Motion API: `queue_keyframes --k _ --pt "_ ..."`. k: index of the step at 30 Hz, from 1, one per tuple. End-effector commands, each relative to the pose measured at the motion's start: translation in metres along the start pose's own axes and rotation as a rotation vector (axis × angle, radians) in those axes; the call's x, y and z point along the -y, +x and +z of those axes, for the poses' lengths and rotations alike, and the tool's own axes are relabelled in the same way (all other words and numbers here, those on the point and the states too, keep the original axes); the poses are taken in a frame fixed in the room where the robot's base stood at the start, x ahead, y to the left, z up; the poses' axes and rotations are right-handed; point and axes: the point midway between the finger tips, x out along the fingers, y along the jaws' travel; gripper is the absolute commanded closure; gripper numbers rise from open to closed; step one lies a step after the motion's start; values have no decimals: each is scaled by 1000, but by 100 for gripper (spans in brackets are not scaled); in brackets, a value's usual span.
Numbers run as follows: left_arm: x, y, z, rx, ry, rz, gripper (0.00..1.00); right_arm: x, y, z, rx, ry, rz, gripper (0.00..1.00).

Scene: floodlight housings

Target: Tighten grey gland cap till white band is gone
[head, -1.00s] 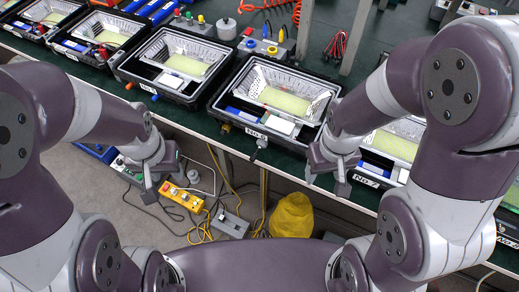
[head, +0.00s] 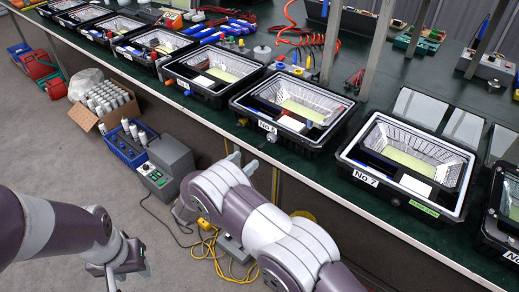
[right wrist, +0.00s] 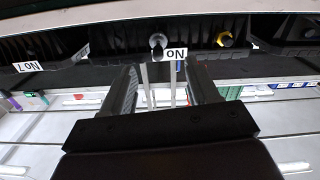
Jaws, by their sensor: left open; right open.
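The No.6 housing (head: 243,103) stands on the bench edge. A grey gland cap (head: 272,137) sticks out of its front wall beside the label. In the right wrist view the grey cap (right wrist: 157,41) lies beyond and between the fingertips, apart from them. A white band cannot be made out at this size. My right gripper (right wrist: 165,74) is open and empty, below the bench edge in front of the No.6 housing. My left gripper (head: 118,272) is open and empty, low at the left, away from the bench.
A yellow gland (right wrist: 224,39) sits on the same wall as the grey cap. The No.7 housing (head: 345,160) stands to the right, other housings to the left. A grey control box (head: 170,165), a blue crate (head: 125,150) and yellow cables (head: 208,255) are on the floor.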

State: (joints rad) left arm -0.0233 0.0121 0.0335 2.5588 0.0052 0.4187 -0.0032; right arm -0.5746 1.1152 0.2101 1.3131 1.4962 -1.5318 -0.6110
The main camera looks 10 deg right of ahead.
Motion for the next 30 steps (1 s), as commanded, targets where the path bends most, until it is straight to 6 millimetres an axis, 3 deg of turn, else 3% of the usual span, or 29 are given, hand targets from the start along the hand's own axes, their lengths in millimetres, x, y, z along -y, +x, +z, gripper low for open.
queue_keyframes --k 6,12,17,24,30 --pt "0 -1 0 0 0 0 57 -1 57 0 1 5 3 40" --pt "0 -1 0 0 0 0 57 0 97 0 1 4 0 40" --pt "0 -1 0 0 0 0 57 1 110 0 2 5 -3 40" --pt "0 -1 0 0 0 0 57 1 111 0 1 5 -4 40" --pt "0 -1 0 0 0 0 57 1 111 0 1 5 -4 97"
